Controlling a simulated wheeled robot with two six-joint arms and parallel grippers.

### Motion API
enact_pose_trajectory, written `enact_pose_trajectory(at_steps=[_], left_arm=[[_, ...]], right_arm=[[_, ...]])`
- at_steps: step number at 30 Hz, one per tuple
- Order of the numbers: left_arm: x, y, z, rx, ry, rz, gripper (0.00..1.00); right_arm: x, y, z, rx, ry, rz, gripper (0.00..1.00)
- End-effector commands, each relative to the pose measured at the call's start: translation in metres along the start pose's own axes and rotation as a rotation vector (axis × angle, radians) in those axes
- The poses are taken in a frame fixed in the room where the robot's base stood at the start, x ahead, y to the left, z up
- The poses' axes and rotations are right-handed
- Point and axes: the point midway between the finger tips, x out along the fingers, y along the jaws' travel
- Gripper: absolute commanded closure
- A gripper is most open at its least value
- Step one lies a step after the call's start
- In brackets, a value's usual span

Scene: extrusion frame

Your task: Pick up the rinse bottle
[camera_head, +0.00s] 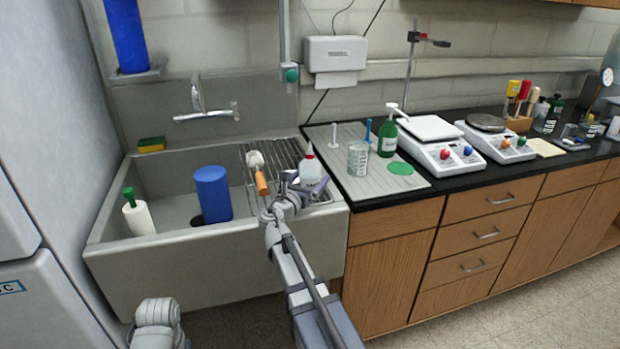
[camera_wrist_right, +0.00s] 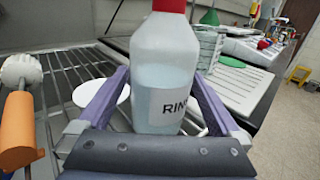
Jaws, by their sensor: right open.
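The rinse bottle (camera_head: 309,172) is a translucent white bottle with a red cap. It stands upright on the wire drying rack at the right side of the sink. In the right wrist view the bottle (camera_wrist_right: 165,70) fills the middle, with part of its label, "RIN", showing. My right gripper (camera_head: 303,186) is at the bottle; in the wrist view its open purple fingers (camera_wrist_right: 160,80) are on either side of the lower body. A gap shows at the left finger; contact at the right cannot be told. My left gripper is not in view.
An orange-handled brush (camera_head: 258,173) lies on the rack (camera_head: 285,155) left of the bottle. A blue cylinder (camera_head: 213,193) and a green-topped white bottle (camera_head: 138,212) stand in the sink. A glass beaker (camera_head: 358,159) and green pump bottle (camera_head: 388,136) stand to the right.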

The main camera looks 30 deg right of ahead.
Motion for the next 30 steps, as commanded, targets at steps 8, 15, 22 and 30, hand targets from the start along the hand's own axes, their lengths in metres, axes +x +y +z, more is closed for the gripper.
enact_pose_trajectory(at_steps=[8, 15, 22, 30], left_arm=[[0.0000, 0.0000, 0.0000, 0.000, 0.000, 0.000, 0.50], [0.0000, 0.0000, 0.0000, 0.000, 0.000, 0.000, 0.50], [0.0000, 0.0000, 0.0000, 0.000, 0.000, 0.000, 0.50], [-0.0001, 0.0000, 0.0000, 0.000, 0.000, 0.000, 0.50]], right_arm=[[-0.0008, -0.0002, 0.0000, 0.000, 0.000, 0.000, 0.15], [-0.0009, -0.0002, 0.0000, 0.000, 0.000, 0.000, 0.42], [-0.0009, -0.0003, 0.0000, 0.000, 0.000, 0.000, 0.68], [-0.0010, -0.0002, 0.0002, 0.000, -0.001, 0.000, 0.94]])
